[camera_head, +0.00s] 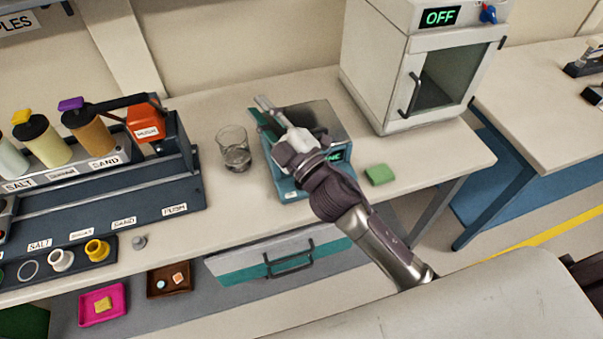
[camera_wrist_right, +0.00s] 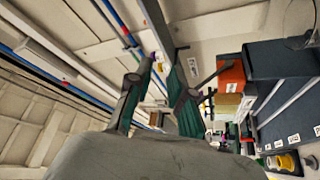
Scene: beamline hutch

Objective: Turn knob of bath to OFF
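The bath (camera_head: 290,187) is a teal box with a steel top on the bench. Its front display (camera_head: 336,156) shows green letters, partly covered, ending in "NE". I cannot make out its knob; my right gripper and wrist cover much of the front. My right gripper (camera_head: 264,103) reaches over the bath from the lower right, its tips above the bath's far left part. In the right wrist view its two fingers (camera_wrist_right: 160,62) stand apart with a narrow gap, and nothing is clearly held. A teal strip shows beside them. My left gripper is out of view.
A glass beaker (camera_head: 234,155) stands left of the bath, and a green block (camera_head: 380,174) lies right of it. A white oven (camera_head: 384,65) reading "OFF", with a blue knob (camera_head: 488,14), stands at right. A dispenser rack (camera_head: 150,190) fills the left.

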